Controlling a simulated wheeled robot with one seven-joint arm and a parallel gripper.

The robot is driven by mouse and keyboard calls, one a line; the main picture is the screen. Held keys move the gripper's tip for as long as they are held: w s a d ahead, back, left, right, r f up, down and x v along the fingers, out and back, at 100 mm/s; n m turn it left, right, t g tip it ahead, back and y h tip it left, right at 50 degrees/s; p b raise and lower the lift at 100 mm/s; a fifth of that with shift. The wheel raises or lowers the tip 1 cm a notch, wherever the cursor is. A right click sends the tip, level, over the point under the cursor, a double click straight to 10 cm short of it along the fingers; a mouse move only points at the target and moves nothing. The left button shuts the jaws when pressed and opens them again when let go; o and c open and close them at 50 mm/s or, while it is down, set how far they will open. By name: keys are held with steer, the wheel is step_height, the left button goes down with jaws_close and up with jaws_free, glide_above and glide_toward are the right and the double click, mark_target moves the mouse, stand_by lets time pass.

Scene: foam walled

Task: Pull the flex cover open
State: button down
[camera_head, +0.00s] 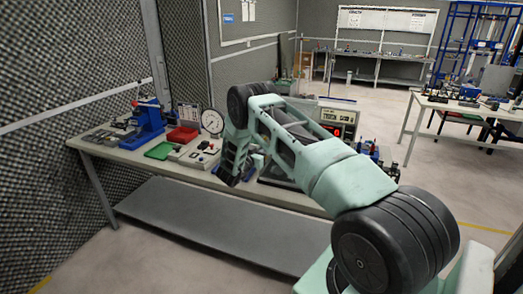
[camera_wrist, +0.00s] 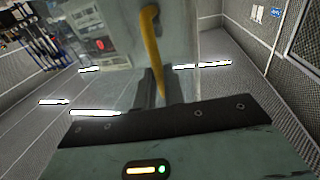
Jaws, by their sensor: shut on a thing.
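A pale grey-green panel (camera_wrist: 179,42), which looks like the flex cover, fills the upper middle of the wrist view. A curved yellow handle (camera_wrist: 150,32) stands out in front of it. My gripper (camera_wrist: 158,84) is shut on the lower part of this handle, with a dark finger on each side. In the head view my gripper (camera_head: 246,165) is low over the front part of the bench, and my arm hides most of the cover and the handle. I cannot tell how far the cover stands open.
The bench (camera_head: 93,146) carries a blue press (camera_head: 148,122), a red box (camera_head: 183,135), a round dial gauge (camera_head: 212,122), a green tray (camera_head: 160,151) and a tester with a red display (camera_head: 337,130). A foam wall stands at the left. Open floor lies in front.

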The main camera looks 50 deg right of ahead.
steer(key=s+d+b, duration=0.1)
steer(key=s+d, duration=0.2)
steer(key=s, duration=0.5)
steer(key=s+d+b, duration=0.1)
steer(key=s+d, duration=0.3)
steer(key=s, duration=0.4)
steer(key=shift+s, duration=0.4)
steer(key=c, duration=1.5)
jaws_free()
steer(key=shift+a, duration=0.1)
steer(key=s+a+b, duration=0.3)
steer(key=a+b, duration=0.4)
steer(key=a, duration=1)
steer(key=shift+s, duration=0.2)
